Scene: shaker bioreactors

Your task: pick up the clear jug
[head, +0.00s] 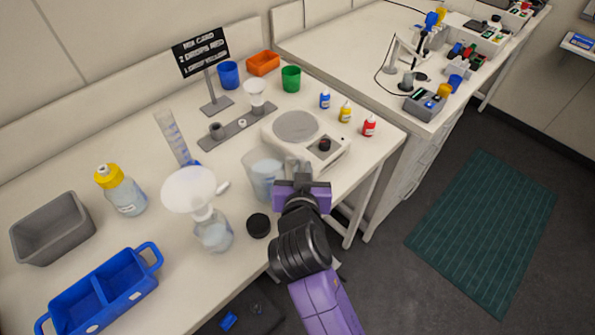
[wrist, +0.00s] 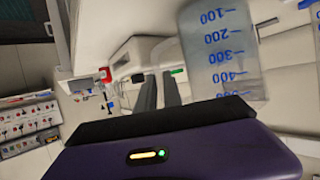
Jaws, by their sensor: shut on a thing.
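The clear jug (head: 262,177) is see-through with a pale, cloudy look and stands upright near the front edge of the bench in the head view. In the wrist view the jug (wrist: 222,52) fills the upper right, with blue volume marks on its wall. My gripper (head: 296,170) is at the jug's right side, where the handle is, and is shut on it. The two grey fingers also show in the wrist view (wrist: 160,92); the handle itself is mostly hidden. I cannot tell whether the jug's base touches the bench.
A stirrer plate (head: 296,126) is just behind the jug. A flask with a wide funnel (head: 190,188) and a black cap (head: 258,225) are to its left and front. Small dropper bottles (head: 346,111) stand at the back right. Open floor with a green mat (head: 490,230) lies right.

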